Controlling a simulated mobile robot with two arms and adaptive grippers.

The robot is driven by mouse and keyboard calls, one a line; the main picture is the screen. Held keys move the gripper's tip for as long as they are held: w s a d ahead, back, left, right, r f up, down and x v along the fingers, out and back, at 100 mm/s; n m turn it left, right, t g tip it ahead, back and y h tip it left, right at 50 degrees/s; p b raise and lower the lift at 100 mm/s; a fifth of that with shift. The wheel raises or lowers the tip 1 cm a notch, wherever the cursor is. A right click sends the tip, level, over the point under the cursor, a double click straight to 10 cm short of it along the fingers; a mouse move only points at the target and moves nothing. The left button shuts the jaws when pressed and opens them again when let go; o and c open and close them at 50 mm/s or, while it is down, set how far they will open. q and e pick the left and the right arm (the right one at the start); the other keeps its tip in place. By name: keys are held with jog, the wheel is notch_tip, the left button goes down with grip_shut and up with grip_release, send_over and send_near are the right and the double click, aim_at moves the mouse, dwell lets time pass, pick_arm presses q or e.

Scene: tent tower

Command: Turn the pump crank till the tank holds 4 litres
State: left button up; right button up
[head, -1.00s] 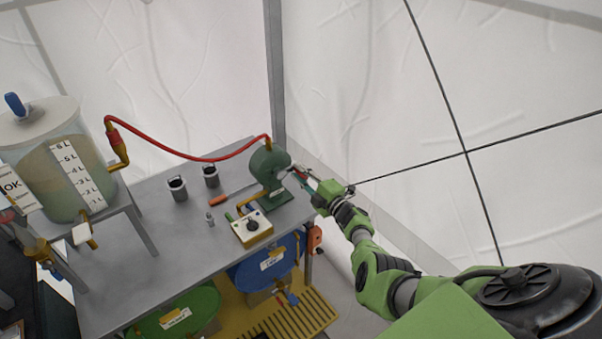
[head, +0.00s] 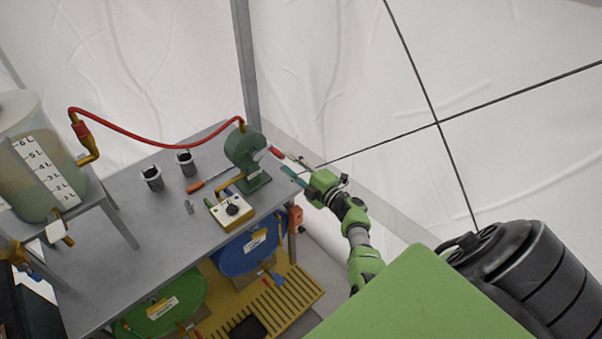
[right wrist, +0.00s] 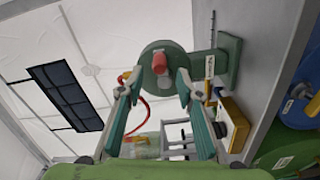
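The green pump (head: 245,155) stands at the right end of the grey bench. Its red crank handle (head: 276,153) points right, towards my right gripper (head: 291,167). The gripper is open, its teal fingers spread and empty, just off the handle. In the right wrist view the red handle (right wrist: 160,63) lies ahead between the fingertips (right wrist: 153,78), with no contact visible. The clear tank (head: 30,165) with a white litre scale (head: 45,172) stands at the left, partly cut off. It holds cloudy liquid; I cannot read its level exactly. My left gripper is not in view.
A red hose (head: 160,142) runs from the pump to a brass fitting by the tank. Blue and green drums are below.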

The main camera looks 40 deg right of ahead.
jog(key=s, duration=0.5)
jog(key=shift+s+d, duration=0.15)
jog(key=shift+f, duration=0.1)
